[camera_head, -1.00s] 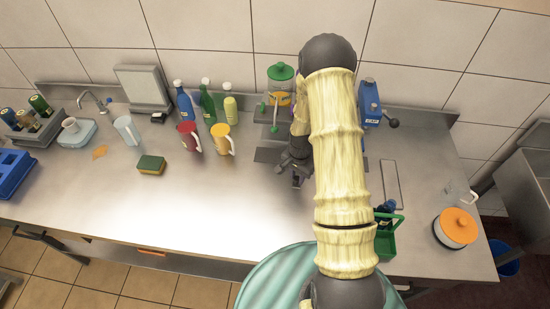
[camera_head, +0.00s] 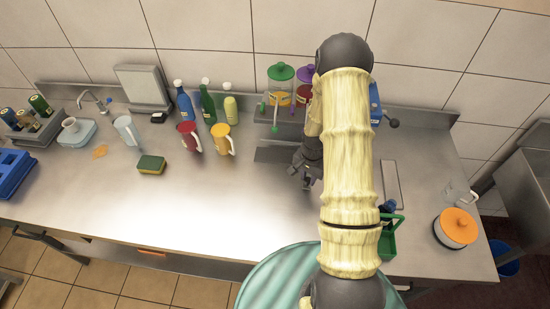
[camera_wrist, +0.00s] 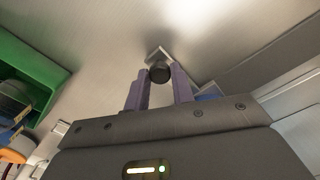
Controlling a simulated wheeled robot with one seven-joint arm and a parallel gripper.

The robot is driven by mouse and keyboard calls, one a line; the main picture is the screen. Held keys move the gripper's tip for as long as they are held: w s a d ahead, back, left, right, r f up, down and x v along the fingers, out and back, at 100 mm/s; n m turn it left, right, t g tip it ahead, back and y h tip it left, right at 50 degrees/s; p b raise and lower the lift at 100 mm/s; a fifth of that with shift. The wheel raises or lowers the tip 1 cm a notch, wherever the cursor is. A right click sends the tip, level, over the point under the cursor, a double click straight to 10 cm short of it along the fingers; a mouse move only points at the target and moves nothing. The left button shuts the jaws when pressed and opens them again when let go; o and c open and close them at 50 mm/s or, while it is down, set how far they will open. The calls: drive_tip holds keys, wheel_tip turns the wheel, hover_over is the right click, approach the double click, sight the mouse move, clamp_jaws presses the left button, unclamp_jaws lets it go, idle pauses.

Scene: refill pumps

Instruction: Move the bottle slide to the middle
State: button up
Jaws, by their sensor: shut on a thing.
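My gripper (camera_head: 305,178) is low over the counter, in front of the dispensers. In the wrist view its two purple-grey fingers (camera_wrist: 159,88) are shut on a dark round knob (camera_wrist: 159,72). A small pale metal piece shows just behind the knob; whether these are part of the bottle slide is not clear. A flat dark plate (camera_head: 272,155) lies in front of the green-lidded dispenser (camera_head: 281,88), left of my gripper. A purple-lidded dispenser (camera_head: 306,76) stands beside it, partly behind my arm. My arm hides much of the area to the right.
A red mug (camera_head: 188,136) and a yellow mug (camera_head: 222,139) stand left, with several bottles behind. A green caddy (camera_head: 386,240) and an orange-lidded pot (camera_head: 456,227) stand right. The counter's front middle (camera_head: 220,205) is clear.

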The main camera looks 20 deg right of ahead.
drive_tip(key=shift+s+d, duration=0.35)
drive_tip(key=shift+d, duration=0.55)
drive_tip(key=shift+s+d, duration=0.4)
drive_tip(key=shift+d, duration=0.5)
drive_tip(key=shift+s+d, duration=0.35)
drive_tip(key=shift+d, duration=0.55)
drive_tip(key=shift+s+d, duration=0.2)
drive_tip(key=shift+d, duration=0.15)
drive_tip(key=o, duration=0.9)
drive_tip(key=shift+r, duration=0.1)
wheel_tip(320, 180, up, 17)
drive_tip(key=b, duration=0.4)
drive_tip(key=shift+r, duration=0.1)
